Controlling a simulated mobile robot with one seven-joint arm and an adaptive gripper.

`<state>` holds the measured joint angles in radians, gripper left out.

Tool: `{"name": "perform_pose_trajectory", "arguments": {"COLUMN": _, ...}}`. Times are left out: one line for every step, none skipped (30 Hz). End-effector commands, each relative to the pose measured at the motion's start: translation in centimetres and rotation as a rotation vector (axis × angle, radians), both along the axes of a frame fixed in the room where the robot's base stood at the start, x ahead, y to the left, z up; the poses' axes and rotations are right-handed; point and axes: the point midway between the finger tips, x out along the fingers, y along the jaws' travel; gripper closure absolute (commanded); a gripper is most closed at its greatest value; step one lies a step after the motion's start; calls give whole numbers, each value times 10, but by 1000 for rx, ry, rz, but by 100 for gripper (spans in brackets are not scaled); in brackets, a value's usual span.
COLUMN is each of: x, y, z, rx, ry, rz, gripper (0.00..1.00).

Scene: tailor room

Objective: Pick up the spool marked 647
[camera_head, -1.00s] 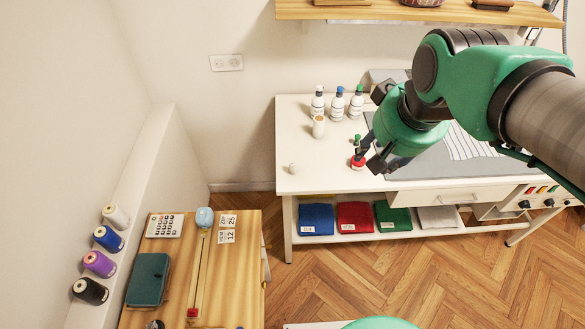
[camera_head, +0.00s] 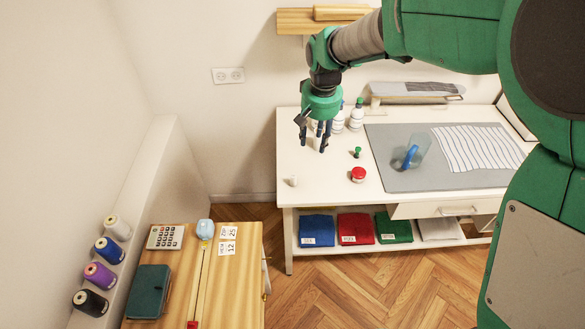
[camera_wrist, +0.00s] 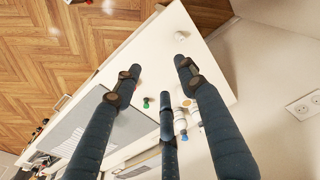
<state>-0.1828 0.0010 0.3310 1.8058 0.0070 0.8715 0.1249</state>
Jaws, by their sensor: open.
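Four-colour thread spools stand on the ledge at left in the head view: a white spool (camera_head: 118,227), a blue spool (camera_head: 109,250), a purple spool (camera_head: 100,276) and a black spool (camera_head: 91,302). Their labels are too small to read. I cannot make out 647 on any spool.
Bottles (camera_head: 356,116) stand close behind my gripper. A green-topped item (camera_head: 357,152), a red round item (camera_head: 358,174) and a small white item (camera_head: 293,180) are nearby. A clear cup with blue (camera_head: 411,156) is on the grey mat (camera_head: 400,182). The table's front left is mostly clear.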

Motion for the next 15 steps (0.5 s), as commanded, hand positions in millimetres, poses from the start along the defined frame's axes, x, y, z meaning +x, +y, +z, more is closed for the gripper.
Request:
{"name": "perform_pose_trajectory", "arguments": {"x": 10, "y": 7, "z": -14, "rx": -2, "ry": 17, "rz": 3, "gripper": 59}}
{"name": "perform_pose_trajectory", "arguments": {"x": 15, "y": 11, "z": -22, "rx": -4, "ry": 26, "rz": 4, "gripper": 59}}
{"name": "perform_pose_trajectory", "arguments": {"x": 22, "y": 16, "z": -32, "rx": -5, "ry": 36, "rz": 6, "gripper": 59}}
{"name": "perform_pose_trajectory", "arguments": {"x": 27, "y": 20, "z": -40, "rx": -6, "ry": 44, "rz": 8, "gripper": 59}}
{"name": "perform_pose_trajectory", "arguments": {"x": 31, "y": 23, "z": -49, "rx": -8, "ry": 52, "rz": 10, "gripper": 59}}
{"name": "perform_pose_trajectory", "arguments": {"x": 38, "y": 28, "z": -59, "rx": -10, "ry": 61, "rz": 11, "gripper": 59}}
{"name": "perform_pose_trajectory", "arguments": {"x": 42, "y": 32, "z": -68, "rx": -11, "ry": 70, "rz": 12, "gripper": 59}}
{"name": "perform_pose_trajectory", "arguments": {"x": 46, "y": 35, "z": -75, "rx": -12, "ry": 76, "rz": 13, "gripper": 59}}
{"name": "perform_pose_trajectory", "arguments": {"x": 51, "y": 40, "z": -86, "rx": -14, "ry": 87, "rz": 14, "gripper": 59}}
{"name": "perform_pose_trajectory", "arguments": {"x": 55, "y": 43, "z": -93, "rx": -15, "ry": 92, "rz": 15, "gripper": 59}}
{"name": "perform_pose_trajectory", "arguments": {"x": 57, "y": 46, "z": -100, "rx": -16, "ry": 98, "rz": 16, "gripper": 59}}
{"name": "perform_pose_trajectory", "arguments": {"x": 61, "y": 50, "z": -108, "rx": -18, "ry": 105, "rz": 17, "gripper": 59}}
{"name": "perform_pose_trajectory", "arguments": {"x": 63, "y": 52, "z": -114, "rx": -19, "ry": 110, "rz": 17, "gripper": 59}}
{"name": "perform_pose_trajectory", "arguments": {"x": 65, "y": 54, "z": -119, "rx": -19, "ry": 115, "rz": 18, "gripper": 59}}
{"name": "perform_pose_trajectory", "arguments": {"x": 68, "y": 56, "z": -125, "rx": -21, "ry": 119, "rz": 18, "gripper": 59}}
